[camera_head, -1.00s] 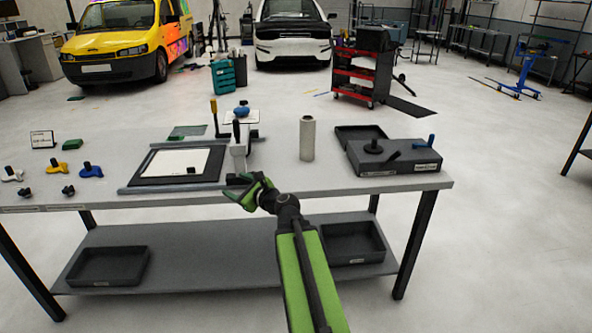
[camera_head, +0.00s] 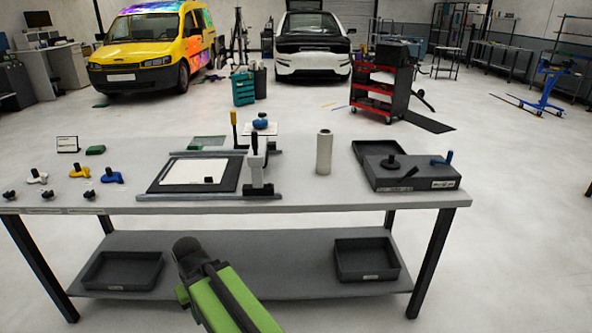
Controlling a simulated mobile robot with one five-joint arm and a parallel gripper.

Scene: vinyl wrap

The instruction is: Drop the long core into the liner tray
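A tall off-white cylinder, which looks like the long core (camera_head: 324,152), stands upright on the tabletop, right of the middle. Two dark open trays lie on the lower shelf: a left tray (camera_head: 122,286) and a right tray (camera_head: 367,276). Both have small labels too small to read, so I cannot tell which is the liner tray. Both look empty. My green and black arm shows at the bottom, in front of the lower shelf, left of the middle. My gripper's fingers do not show. The cylinder stands free, with nothing touching it.
A cutting board with a white sheet (camera_head: 195,171) and an upright tool (camera_head: 257,165) stand left of the cylinder. A dark box with knobs (camera_head: 411,173) is at the right. Coloured clamps (camera_head: 80,171) are at the left. The table's front edge (camera_head: 300,208) overhangs the shelf.

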